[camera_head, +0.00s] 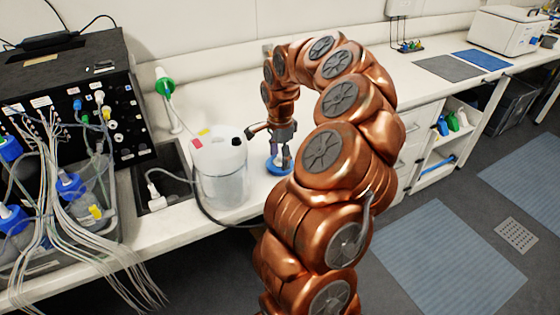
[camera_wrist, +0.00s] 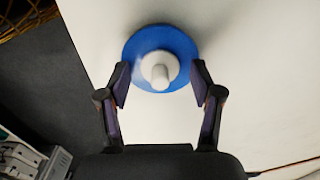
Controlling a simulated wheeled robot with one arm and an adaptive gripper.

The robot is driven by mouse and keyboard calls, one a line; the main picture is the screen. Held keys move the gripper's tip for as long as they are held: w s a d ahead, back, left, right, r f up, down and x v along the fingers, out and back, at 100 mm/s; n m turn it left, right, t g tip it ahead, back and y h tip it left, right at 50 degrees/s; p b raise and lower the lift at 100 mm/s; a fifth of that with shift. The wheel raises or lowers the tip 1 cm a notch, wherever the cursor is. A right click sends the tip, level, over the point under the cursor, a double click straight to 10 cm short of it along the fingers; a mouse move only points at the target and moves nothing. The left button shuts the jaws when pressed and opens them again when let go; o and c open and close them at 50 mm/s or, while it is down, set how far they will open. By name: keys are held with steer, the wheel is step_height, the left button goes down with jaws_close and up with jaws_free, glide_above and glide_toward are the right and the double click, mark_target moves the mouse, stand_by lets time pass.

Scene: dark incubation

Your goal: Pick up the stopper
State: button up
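The stopper (camera_wrist: 158,70) is a blue disc with a white knob in its middle. It sits on the white bench top. In the head view the stopper (camera_head: 277,166) is partly hidden by my gripper (camera_head: 281,160), which is directly above it. In the wrist view my gripper (camera_wrist: 160,82) is open. Its two fingers stand to the left and right of the white knob, with a gap on both sides. The fingertips overlap the lower edges of the blue disc in that view. Whether they touch it I cannot tell.
A translucent white container (camera_head: 222,178) stands close on the left of my gripper. A black instrument box (camera_head: 75,90) with many tubes and blue-capped bottles is farther left. The bench's front edge (camera_head: 190,235) is near the stopper. The bench behind is clear.

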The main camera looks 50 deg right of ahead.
steer(key=c, duration=0.6)
steer(key=shift+r, duration=0.1)
steer(key=shift+c, duration=0.2)
